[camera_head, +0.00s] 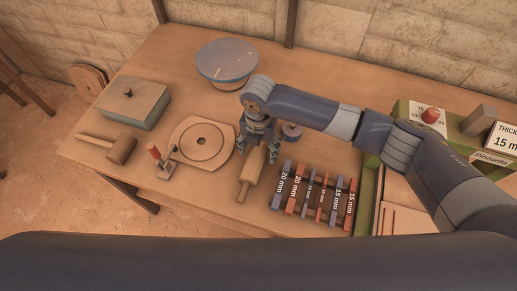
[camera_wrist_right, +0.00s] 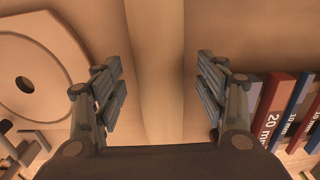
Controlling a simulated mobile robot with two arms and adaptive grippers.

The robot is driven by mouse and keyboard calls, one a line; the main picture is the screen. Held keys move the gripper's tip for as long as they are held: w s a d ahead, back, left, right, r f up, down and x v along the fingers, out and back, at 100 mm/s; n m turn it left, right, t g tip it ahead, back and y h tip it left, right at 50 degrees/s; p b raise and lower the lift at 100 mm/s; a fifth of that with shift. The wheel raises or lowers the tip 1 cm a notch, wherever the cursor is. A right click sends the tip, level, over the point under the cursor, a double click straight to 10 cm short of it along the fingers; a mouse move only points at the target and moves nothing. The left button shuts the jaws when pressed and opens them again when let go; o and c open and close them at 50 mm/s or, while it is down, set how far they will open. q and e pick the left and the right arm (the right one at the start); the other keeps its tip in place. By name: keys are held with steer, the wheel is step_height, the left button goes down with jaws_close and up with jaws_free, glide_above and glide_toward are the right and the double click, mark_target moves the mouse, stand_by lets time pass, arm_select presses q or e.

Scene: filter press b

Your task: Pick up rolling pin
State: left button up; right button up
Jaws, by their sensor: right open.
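The rolling pin (camera_head: 252,168) is pale wood and lies on the table between the round wooden disc and the labelled thickness strips. Its near handle points toward the table's front edge, and its far end is hidden under my right gripper. My right gripper (camera_head: 258,149) is over the far part of the pin, pointing down. In the right wrist view, the rolling pin (camera_wrist_right: 158,85) runs between the two open fingers of the right gripper (camera_wrist_right: 160,95), with a gap on each side. My left gripper is not in view.
The wooden disc (camera_head: 184,143) lies left of the pin, and labelled strips (camera_head: 304,204) lie right. A blue-topped turntable (camera_head: 227,60), a mallet (camera_head: 121,148), a lidded box (camera_head: 133,103) and a red-handled tool (camera_head: 156,155) share the table. A green-framed press (camera_head: 401,109) stands at right.

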steer(key=shift+f, duration=0.55)
steer(key=shift+r, duration=0.1)
steer(key=c, duration=1.4)
steer(key=shift+c, duration=0.2)
